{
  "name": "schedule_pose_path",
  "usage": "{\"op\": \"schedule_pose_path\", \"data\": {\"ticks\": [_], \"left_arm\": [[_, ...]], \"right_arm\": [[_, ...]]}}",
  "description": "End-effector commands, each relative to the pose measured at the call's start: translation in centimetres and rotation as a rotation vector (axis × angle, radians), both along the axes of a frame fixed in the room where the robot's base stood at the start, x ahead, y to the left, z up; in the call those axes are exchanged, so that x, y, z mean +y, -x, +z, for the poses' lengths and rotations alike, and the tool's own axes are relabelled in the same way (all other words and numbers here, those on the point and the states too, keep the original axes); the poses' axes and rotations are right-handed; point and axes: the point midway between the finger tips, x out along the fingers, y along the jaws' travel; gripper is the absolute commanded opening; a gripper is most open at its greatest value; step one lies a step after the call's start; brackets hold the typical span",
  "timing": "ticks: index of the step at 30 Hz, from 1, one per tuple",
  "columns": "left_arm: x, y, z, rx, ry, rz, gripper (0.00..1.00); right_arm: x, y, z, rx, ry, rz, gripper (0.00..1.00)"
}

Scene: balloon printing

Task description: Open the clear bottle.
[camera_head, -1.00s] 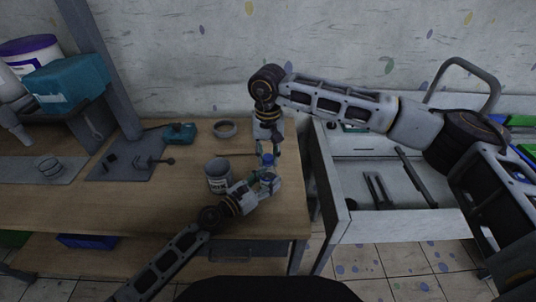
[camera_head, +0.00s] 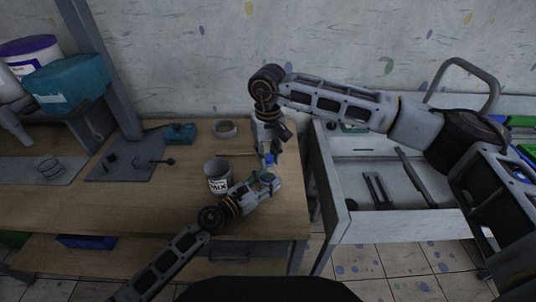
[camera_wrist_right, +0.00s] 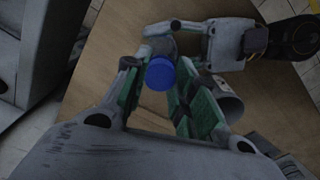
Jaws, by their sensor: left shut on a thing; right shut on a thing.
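The clear bottle is mostly hidden between my two grippers near the table's right edge. Its round blue cap (camera_head: 269,159) shows in the head view and, larger, in the right wrist view (camera_wrist_right: 161,73). My right gripper (camera_head: 268,154) comes down from above and is shut on the blue cap, with its green-padded fingers on either side of it in the wrist view. My left gripper (camera_head: 268,180) comes from the lower left, just below the cap, and is shut on the bottle. Whether the cap is apart from the bottle cannot be told.
A grey labelled can (camera_head: 218,177) stands left of my left gripper on the wooden table (camera_head: 130,205). An open drawer (camera_head: 385,228) with tools is at the right.

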Motion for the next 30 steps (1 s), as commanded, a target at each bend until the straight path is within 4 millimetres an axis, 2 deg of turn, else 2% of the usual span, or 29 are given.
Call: {"op": "schedule_pose_path", "data": {"ticks": [11,30], "left_arm": [[0.0,0.0,0.0,0.001,-0.001,0.001,0.00],[0.0,0.0,0.0,0.000,0.000,0.001,0.00]], "right_arm": [[0.0,0.0,0.1,0.000,0.000,-0.001,0.00],[0.0,0.0,1.4,0.000,0.000,-0.001,0.00]]}}
